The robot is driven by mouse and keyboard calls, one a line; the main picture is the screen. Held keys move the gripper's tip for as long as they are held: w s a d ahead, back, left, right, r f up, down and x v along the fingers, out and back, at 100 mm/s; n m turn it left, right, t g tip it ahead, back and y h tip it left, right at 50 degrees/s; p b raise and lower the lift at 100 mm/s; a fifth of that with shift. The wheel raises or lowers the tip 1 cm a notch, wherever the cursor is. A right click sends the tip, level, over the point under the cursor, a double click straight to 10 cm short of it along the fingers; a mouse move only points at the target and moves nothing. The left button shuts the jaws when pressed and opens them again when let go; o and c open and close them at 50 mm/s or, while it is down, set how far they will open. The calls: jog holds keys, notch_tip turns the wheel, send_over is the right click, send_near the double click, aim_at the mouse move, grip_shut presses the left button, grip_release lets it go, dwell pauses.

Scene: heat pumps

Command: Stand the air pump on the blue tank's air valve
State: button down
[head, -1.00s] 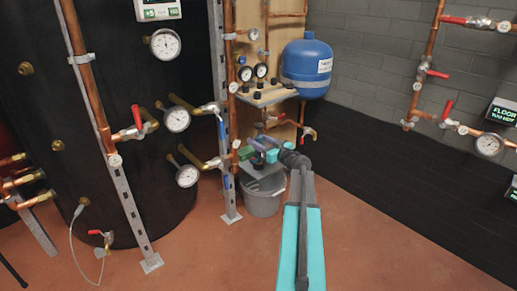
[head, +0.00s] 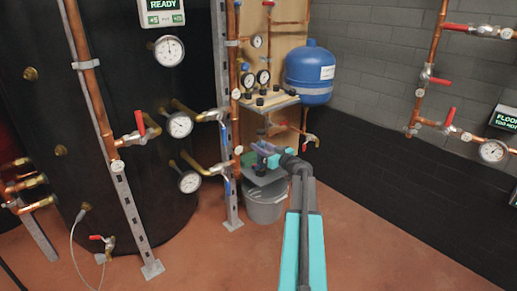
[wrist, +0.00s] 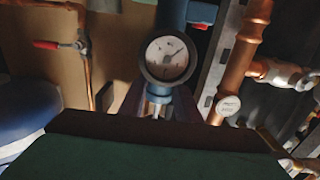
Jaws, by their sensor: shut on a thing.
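The blue tank (head: 310,72) with a white label hangs on the wall panel at upper centre-right in the head view. My gripper (head: 260,150) is below and left of the tank, in front of the panel. In the wrist view a blue body with a round white gauge (wrist: 168,58), seemingly the air pump, sits between my dark fingers (wrist: 158,108), which are shut on it. In the head view the pump is too small and covered to make out well. A blue curved surface, likely the tank, shows at the wrist view's left edge.
A shelf (head: 285,103) with gauges and black knobs stands just above my gripper. Copper pipes (head: 237,110) and a red-handled valve (head: 312,140) flank the area. The right floor is clear.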

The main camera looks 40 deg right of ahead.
aim_at(261, 142)
jog(key=shift+r, duration=1.95)
jog(key=shift+a+r, duration=0.1)
jog(key=shift+r, duration=0.05)
